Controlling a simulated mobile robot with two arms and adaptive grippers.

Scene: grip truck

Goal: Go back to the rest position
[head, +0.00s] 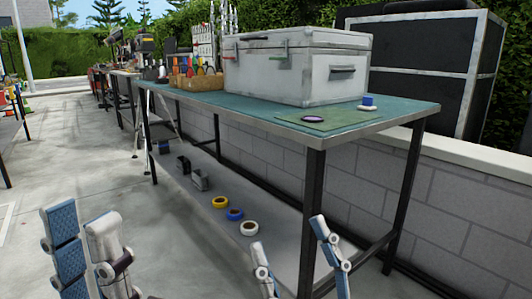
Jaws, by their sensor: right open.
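My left gripper (82,222) is at the lower left of the head view. Its two fingers stand apart with a blue pad showing, and I see nothing between them. My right gripper (289,231) is at the bottom centre, in front of the workbench. Its fingers are wide apart and it is empty. Both grippers point up in the picture and are cut off by the bottom edge.
A green-topped workbench (235,105) bears a large white case (270,75), a purple-rimmed disc (313,119) and a blue-and-white item (368,101). Tape rolls (235,214) lie on the lower shelf. Concrete floor (85,160) is open at left.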

